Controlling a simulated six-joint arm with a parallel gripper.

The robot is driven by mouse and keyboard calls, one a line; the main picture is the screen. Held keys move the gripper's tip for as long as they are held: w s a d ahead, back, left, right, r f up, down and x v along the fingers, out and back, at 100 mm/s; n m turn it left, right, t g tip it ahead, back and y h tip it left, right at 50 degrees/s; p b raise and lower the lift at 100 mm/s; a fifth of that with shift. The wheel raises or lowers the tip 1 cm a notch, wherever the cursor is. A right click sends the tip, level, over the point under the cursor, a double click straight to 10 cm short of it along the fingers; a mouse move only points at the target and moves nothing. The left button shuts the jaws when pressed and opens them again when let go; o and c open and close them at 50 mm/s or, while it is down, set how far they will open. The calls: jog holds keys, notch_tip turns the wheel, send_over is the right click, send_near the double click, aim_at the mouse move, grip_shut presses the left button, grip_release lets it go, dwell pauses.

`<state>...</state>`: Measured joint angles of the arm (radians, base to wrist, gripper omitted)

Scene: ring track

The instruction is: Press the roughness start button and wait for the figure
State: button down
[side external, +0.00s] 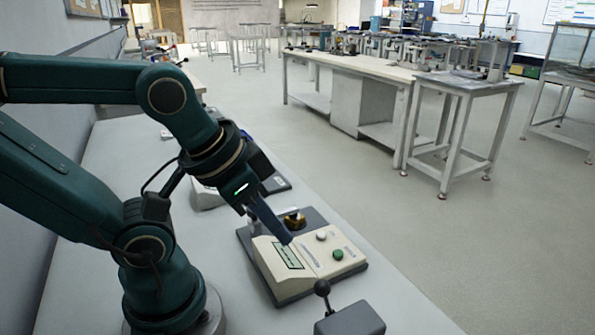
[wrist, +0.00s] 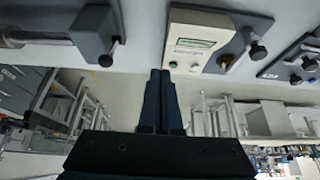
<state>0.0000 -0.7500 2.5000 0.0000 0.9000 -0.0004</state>
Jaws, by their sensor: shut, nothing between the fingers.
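The cream roughness device (side external: 290,282) sits on a dark base on the bench. It has a greenish display (side external: 287,255), a white button (side external: 321,236) and a green button (side external: 338,254). A brass-coloured round part (side external: 294,220) sits at its back. My gripper (side external: 287,240) is shut and empty, its fingertips over the device near the display, apart from both buttons in the picture. In the wrist view the shut fingers (wrist: 160,73) point toward the device (wrist: 190,30), near its button edge. Whether they touch it cannot be told. The display text is too small to read.
A grey box with a black-knobbed lever (side external: 350,320) stands in front of the device; it also shows in the wrist view (wrist: 98,30). Another dark device (side external: 275,183) stands behind, partly hidden by my arm. The bench's right edge is close. Bare bench (side external: 400,305) lies front right.

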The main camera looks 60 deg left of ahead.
jog(key=w+a+r+m+t+y, duration=0.1)
jog(key=w+a+r+m+t, duration=0.2)
jog(key=w+r+t, duration=0.3)
jog(key=w+a+r+m+t+y, duration=0.1)
jog(key=w+a+r+m+t, duration=0.2)
jog(key=w, duration=0.5)
jog(key=m+g+h, duration=0.6)
jog(key=m, duration=0.2)
send_over(338, 254)
jog(key=a, duration=0.1)
notch_tip(338, 254, down, 10)
jog(key=shift+s+a+f, duration=0.1)
jog(key=shift+s+f, duration=0.1)
jog(key=shift+s, duration=0.15)
jog(key=shift+f, duration=4.4)
